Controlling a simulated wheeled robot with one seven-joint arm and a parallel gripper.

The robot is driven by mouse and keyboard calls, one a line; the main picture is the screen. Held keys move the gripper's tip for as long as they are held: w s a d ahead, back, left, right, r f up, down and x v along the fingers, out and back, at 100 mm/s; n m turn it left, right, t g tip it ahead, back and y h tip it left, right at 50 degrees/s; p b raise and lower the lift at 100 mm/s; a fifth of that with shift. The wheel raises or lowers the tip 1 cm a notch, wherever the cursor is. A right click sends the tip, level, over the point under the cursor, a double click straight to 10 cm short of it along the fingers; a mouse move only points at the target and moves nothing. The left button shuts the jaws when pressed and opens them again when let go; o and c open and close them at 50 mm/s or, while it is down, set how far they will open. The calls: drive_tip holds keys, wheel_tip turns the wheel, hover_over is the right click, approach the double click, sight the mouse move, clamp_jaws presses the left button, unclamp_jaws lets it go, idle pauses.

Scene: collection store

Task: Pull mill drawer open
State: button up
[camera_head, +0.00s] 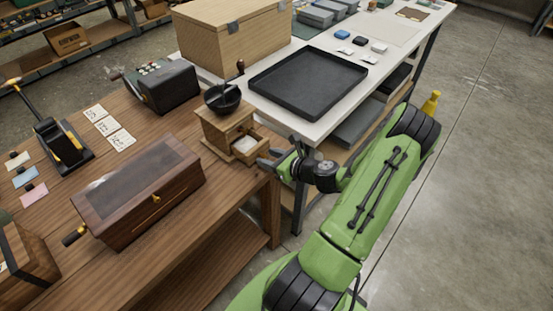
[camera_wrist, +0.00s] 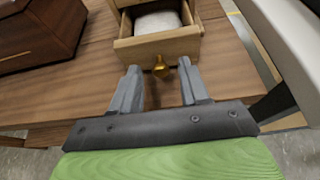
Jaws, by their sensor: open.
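The coffee mill (camera_head: 228,127) is a small wooden box with a dark bowl and crank on top, near the right end of the brown table. Its drawer (camera_head: 247,149) stands partly out and has something whitish inside. In the wrist view the drawer (camera_wrist: 157,46) shows its front board and a brass knob (camera_wrist: 161,69). My gripper (camera_head: 270,160) is in front of the drawer, its fingers apart. In the wrist view my gripper (camera_wrist: 160,80) is open, with the knob between and just beyond the fingertips; I see no finger touching it.
A long wooden box with a crank (camera_head: 140,192) stands left of the mill on the brown table (camera_head: 185,230). Behind are a dark machine (camera_head: 168,85) and a white table with a black tray (camera_head: 306,80). Open floor (camera_head: 470,200) lies to the right.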

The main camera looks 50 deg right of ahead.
drive_tip(key=p+v, duration=0.2)
drive_tip(key=v, duration=1.3)
drive_tip(key=shift+s+r, duration=0.2)
drive_tip(key=shift+s, duration=0.05)
drive_tip(key=w+a+r+n+g+y, duration=0.25)
drive_tip(key=a+n+g, duration=0.25)
drive_tip(key=a+n, duration=0.4)
drive_tip(key=w+a+r+n+g+y, duration=0.1)
drive_tip(key=w+a+r+n+g, duration=0.3)
drive_tip(key=a+n, duration=0.5)
drive_tip(key=s+a+r+n+h, duration=0.2)
drive_tip(key=s+a+r+n, duration=0.2)
drive_tip(key=r+n, duration=0.2)
drive_tip(key=s+a+r+n+t+h, duration=0.1)
drive_tip(key=s+a+r+n, duration=0.3)
drive_tip(key=n, duration=0.7)
drive_tip(key=shift+a+r+n+h, duration=0.25)
drive_tip(key=shift+r+h, duration=0.2)
drive_tip(key=shift+r, duration=0.55)
